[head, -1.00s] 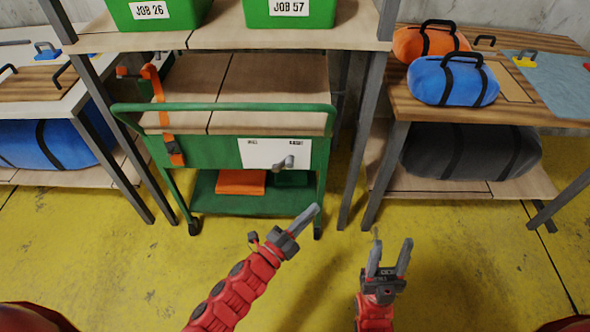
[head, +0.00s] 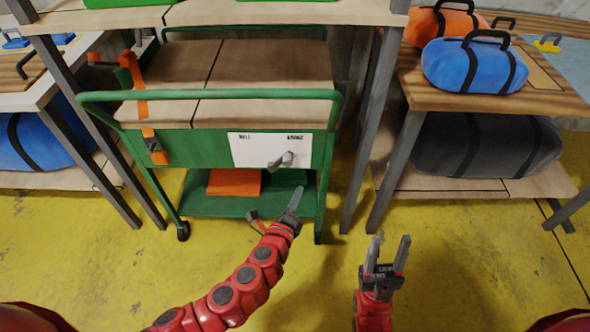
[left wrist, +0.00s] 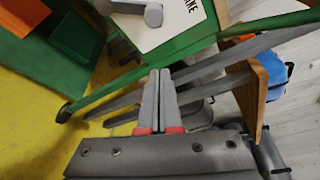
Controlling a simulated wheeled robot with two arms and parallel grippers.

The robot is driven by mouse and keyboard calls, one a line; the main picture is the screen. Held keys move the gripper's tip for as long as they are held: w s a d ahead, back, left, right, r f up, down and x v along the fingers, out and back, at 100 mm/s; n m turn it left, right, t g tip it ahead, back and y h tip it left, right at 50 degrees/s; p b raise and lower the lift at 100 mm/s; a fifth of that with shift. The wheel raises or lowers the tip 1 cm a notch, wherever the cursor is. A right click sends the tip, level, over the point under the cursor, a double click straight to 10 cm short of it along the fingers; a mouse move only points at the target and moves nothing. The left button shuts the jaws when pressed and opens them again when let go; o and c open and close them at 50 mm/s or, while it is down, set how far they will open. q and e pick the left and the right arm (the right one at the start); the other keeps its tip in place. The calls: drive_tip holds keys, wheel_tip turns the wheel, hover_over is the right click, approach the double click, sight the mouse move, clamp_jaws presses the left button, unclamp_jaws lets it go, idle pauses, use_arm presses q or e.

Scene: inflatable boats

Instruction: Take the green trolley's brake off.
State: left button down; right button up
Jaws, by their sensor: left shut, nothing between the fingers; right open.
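The green trolley (head: 215,95) stands under the shelf. Its front carries a white plate (head: 245,147) with a label at each upper corner, too small to read surely. A grey lever (head: 284,160) on the plate points to the right, towards the right-hand label. In the left wrist view the lever (left wrist: 135,8) is at the top edge, partly cut off. My left gripper (head: 297,190) is shut and empty, below and slightly right of the lever in the picture, apart from it; its fingers (left wrist: 160,75) show in the wrist view. My right gripper (head: 389,240) is open and empty, further right.
An orange strap (head: 138,90) hangs at the trolley's left. An orange box (head: 234,182) lies on its lower shelf (head: 200,205). Grey shelf legs (head: 365,135) stand close on the right. A table with blue bag (head: 470,65) is at right. The yellow floor in front is clear.

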sight(280, 164)
use_arm(q)
drive_tip(key=b+x, duration=0.1)
drive_tip(key=x, duration=0.9)
drive_tip(key=shift+a+r, duration=0.5)
drive_tip(key=shift+a, duration=0.4)
drive_tip(key=shift+a+r, duration=0.45)
drive_tip(key=shift+a, duration=0.45)
